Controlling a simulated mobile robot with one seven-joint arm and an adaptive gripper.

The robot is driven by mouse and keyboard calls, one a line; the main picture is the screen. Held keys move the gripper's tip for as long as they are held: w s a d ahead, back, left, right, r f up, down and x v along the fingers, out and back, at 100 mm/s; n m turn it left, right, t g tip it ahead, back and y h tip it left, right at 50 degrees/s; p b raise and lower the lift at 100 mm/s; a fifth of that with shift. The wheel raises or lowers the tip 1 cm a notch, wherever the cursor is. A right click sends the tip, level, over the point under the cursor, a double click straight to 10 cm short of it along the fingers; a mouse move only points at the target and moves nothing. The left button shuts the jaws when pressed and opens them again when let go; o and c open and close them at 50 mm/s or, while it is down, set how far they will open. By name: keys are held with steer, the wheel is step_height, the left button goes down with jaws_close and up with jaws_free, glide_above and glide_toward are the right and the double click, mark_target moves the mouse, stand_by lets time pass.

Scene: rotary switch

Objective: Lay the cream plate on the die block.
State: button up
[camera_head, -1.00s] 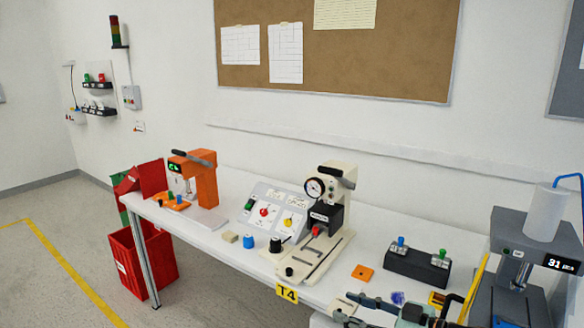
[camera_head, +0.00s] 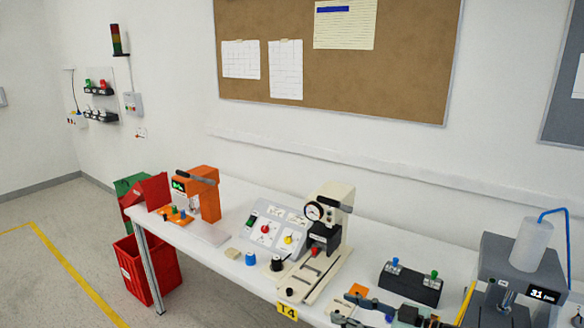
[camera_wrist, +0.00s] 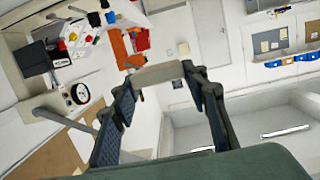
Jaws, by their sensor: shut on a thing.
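The cream plate (camera_wrist: 158,76) spans the gap between my fingertips in the wrist view. My gripper (camera_wrist: 160,84) is shut on it, with a dark finger at each end. In the head view, my gripper (camera_head: 347,318) is low in the picture, with the plate (camera_head: 340,306) at its tip, small and partly hidden. It shows before the bench front, right of the T4 label. A cream press (camera_head: 312,272) with a round gauge and a dark ram head stands left of it. I cannot tell for certain which part is the die block.
An orange plate (camera_head: 357,290) lies just behind my gripper. A dark block with blue and green knobs (camera_head: 412,288) stands right of it. A grey machine (camera_head: 505,265) is at far right. A control panel (camera_head: 268,228) and an orange press (camera_head: 205,192) stand left.

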steer(key=shift+d, duration=0.1)
stand_by(0.3)
step_height(320, 180, down, 58)
steer(key=s+d+b, duration=0.2)
steer(key=b, duration=3.1)
steer(key=shift+s+f, duration=0.2)
steer(key=shift+s, duration=0.1)
steer(key=shift+f, duration=0.1)
step_height(320, 180, down, 9)
steer(key=b, duration=0.3)
steer(key=shift+f+b, duration=0.15)
steer(key=shift+b, duration=0.2)
steer(key=shift+f, duration=0.25)
steer(key=o, duration=1.2)
steer(key=shift+c, duration=0.2)
